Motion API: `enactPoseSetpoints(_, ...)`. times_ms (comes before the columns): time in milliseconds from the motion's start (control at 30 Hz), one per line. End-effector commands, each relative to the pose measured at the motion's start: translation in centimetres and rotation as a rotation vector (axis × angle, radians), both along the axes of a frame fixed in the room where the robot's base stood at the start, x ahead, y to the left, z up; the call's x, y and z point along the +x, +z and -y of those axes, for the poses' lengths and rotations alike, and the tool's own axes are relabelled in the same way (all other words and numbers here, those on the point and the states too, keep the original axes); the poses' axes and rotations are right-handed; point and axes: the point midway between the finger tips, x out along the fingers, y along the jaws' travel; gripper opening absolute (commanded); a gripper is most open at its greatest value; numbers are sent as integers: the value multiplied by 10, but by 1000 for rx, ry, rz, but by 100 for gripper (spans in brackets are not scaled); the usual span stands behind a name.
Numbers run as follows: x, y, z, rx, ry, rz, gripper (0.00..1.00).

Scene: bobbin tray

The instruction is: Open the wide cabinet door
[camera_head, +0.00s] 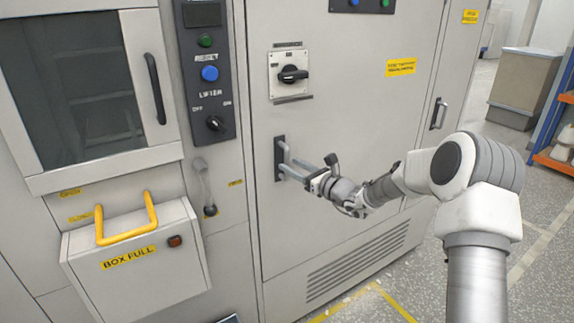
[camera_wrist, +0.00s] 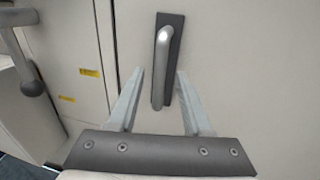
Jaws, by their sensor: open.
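The wide cabinet door (camera_head: 350,115) is a large light-grey panel in the middle of the head view and looks shut. Its handle (camera_head: 280,150) is a grey bar on a dark upright plate near the door's left edge. My gripper (camera_head: 289,168) is at the handle, its two fingers pointing toward the door. In the wrist view the fingers are spread, one on each side of the handle (camera_wrist: 161,45), with a visible gap on both sides. The lower end of the bar lies between them. Whether the fingertips touch the door is unclear.
A rotary switch (camera_head: 289,74) sits above the handle. To the left are a dark control panel (camera_head: 208,100), a lever (camera_head: 204,185) and a box with a yellow handle (camera_head: 130,265). Another door handle (camera_head: 438,114) is at right. Open floor (camera_head: 400,285) lies in front.

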Motion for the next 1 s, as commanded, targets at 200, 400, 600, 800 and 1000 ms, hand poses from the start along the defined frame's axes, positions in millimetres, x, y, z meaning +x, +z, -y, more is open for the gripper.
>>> enactPoseSetpoints(200, 17, 0, -17, 0, 1, 0, 50)
enactPoseSetpoints(400, 20, 0, -21, -1, 0, -1, 50)
enactPoseSetpoints(600, 20, 0, -20, -1, 0, -1, 46)
enactPoseSetpoints(800, 20, 0, -20, -1, 0, 0, 10)
enactPoseSetpoints(1000, 20, 0, -20, -1, 1, 0, 0)
